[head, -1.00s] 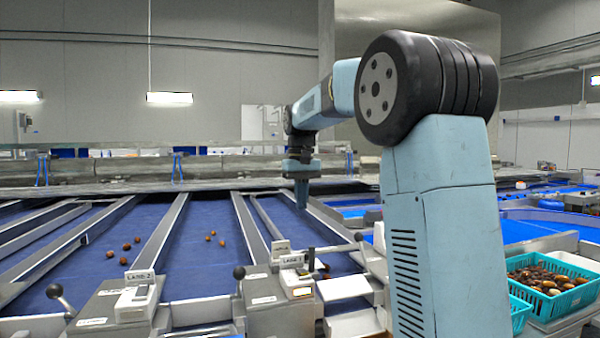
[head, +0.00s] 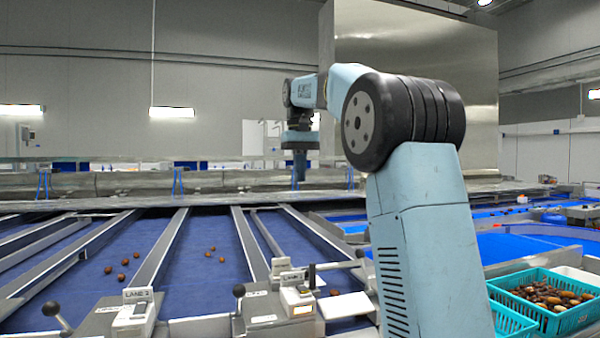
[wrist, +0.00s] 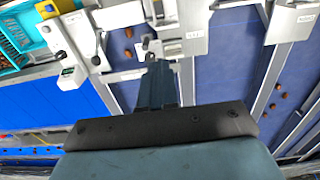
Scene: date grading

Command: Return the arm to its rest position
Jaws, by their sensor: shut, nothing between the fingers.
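My gripper (head: 299,172) hangs from the end of my raised, bent arm, above the far part of the blue lanes, pointing down. In the wrist view its fingers (wrist: 157,85) are together, with nothing seen between them. They are clear of the lane surface and of the control boxes. The tip is small in the head view.
Blue lanes (head: 200,262) with metal dividers hold several loose dates (head: 122,262). Lever boxes (head: 262,313) stand at the near lane ends. Teal crates (head: 570,322), one seen full of dates, sit at the right. A steel ledge (head: 130,200) crosses behind. Air around the gripper is free.

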